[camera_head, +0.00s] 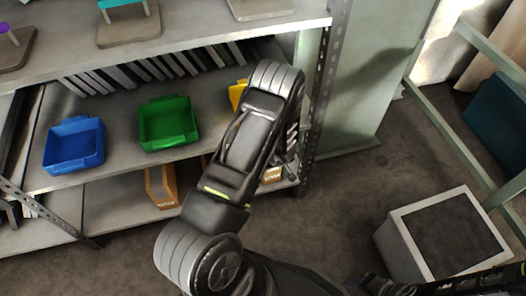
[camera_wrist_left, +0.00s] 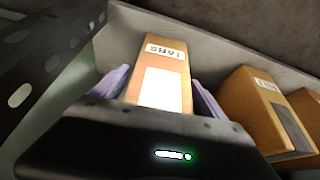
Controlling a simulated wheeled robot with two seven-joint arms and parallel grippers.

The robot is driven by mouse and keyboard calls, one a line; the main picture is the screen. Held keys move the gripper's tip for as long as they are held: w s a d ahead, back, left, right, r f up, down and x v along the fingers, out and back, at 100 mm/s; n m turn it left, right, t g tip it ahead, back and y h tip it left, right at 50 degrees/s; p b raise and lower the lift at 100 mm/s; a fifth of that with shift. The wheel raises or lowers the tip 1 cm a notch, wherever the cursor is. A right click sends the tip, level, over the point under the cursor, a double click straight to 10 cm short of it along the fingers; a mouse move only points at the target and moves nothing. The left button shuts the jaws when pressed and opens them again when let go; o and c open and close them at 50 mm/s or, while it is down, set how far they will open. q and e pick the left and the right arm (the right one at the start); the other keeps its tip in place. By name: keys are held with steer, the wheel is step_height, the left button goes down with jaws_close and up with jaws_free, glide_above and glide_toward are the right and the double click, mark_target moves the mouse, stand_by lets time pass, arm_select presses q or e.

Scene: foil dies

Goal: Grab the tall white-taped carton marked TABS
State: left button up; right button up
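In the left wrist view, a tall tan carton (camera_wrist_left: 168,66) with a label that reads like TABS and a bright white patch on its near face stands between the two pale purple fingers of my left gripper (camera_wrist_left: 160,82). The fingers lie close along its sides; whether they press on it is unclear. In the head view, my left arm hides this gripper and most of the space around it. A small labelled carton part (camera_head: 272,174) shows beside the arm on the low shelf; I cannot tell if it is the same carton. My right gripper (camera_head: 368,284) is dark and small at the bottom edge.
Other tan cartons stand to the right in the wrist view, the nearest with a label (camera_wrist_left: 252,105). Blue (camera_head: 73,145) and green (camera_head: 168,123) bins sit on the middle shelf. A perforated post (camera_head: 318,100) bounds the shelves. A grey-white box (camera_head: 405,250) stands on the floor.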

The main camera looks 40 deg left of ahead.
arm_select(q)
jaws_close()
stand_by(0.8)
